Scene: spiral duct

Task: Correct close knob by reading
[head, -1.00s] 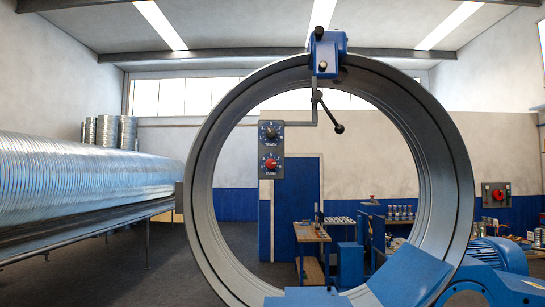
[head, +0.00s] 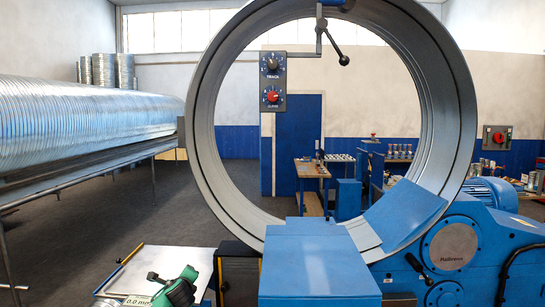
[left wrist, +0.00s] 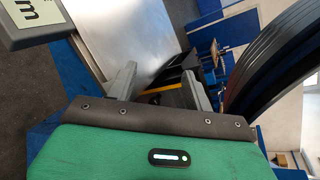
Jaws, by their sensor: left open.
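The control panel (head: 272,81) hangs from an arm inside the big steel ring. It carries a black knob (head: 272,63) above the word TRACK and a red knob (head: 272,96) below it, whose label is too small to read surely. A readout (head: 138,301) shows about 0.0 m at the bottom edge; part of it also shows in the left wrist view (left wrist: 30,18). My green left gripper (left wrist: 160,85) is open and empty, with its fingers apart. In the head view its green body is low, beside the readout and well below the panel. My right gripper is out of view.
The steel ring (head: 205,165) stands in the middle with blue guards (head: 318,265) at its foot. A blue motor (head: 492,192) is at right. A ribbed duct (head: 80,125) lies on a rack at left. A red knob on a wall box (head: 497,137) is far right.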

